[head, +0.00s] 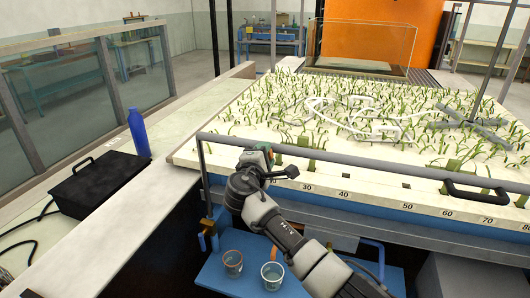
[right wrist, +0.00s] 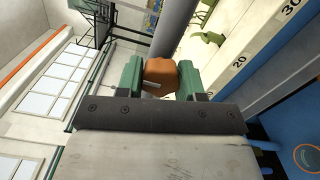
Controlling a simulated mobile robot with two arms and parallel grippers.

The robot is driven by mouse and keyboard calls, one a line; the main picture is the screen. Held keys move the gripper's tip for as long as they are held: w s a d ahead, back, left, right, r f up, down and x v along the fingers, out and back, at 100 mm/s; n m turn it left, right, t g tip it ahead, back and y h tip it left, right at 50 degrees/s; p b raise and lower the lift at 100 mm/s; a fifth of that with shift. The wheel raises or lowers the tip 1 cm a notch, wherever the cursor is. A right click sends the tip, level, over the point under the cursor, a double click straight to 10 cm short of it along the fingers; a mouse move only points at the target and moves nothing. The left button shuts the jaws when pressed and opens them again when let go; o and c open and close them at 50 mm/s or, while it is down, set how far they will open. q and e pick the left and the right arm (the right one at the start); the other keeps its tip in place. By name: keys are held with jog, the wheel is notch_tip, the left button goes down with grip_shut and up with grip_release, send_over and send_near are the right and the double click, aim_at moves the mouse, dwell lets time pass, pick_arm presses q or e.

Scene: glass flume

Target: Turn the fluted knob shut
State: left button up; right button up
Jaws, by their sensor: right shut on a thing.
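The fluted knob (right wrist: 160,74) is an orange-brown, faceted piece in the right wrist view, partly covered by the fingers. My right gripper (right wrist: 160,80) has its green fingers on either side of the knob and is shut on it. In the head view my right gripper (head: 268,156) is at the front left edge of the flume bed, near the grey rail; the knob is mostly hidden there. How far the knob is turned cannot be told. My left gripper is not in view.
A grey rail (head: 380,165) runs along the front of the planted bed (head: 225,130). Two cups, one (head: 232,263) and another (head: 272,275), stand on a blue shelf (head: 245,245) below. A black box (head: 100,183) and blue bottle (head: 138,133) stand at left.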

jog(key=shift+n, duration=0.3)
jog(key=o, duration=0.9)
jog(key=shift+o, duration=0.2)
jog(key=b+v, duration=0.2)
jog(key=v, duration=0.9)
jog(key=shift+w, duration=0.1)
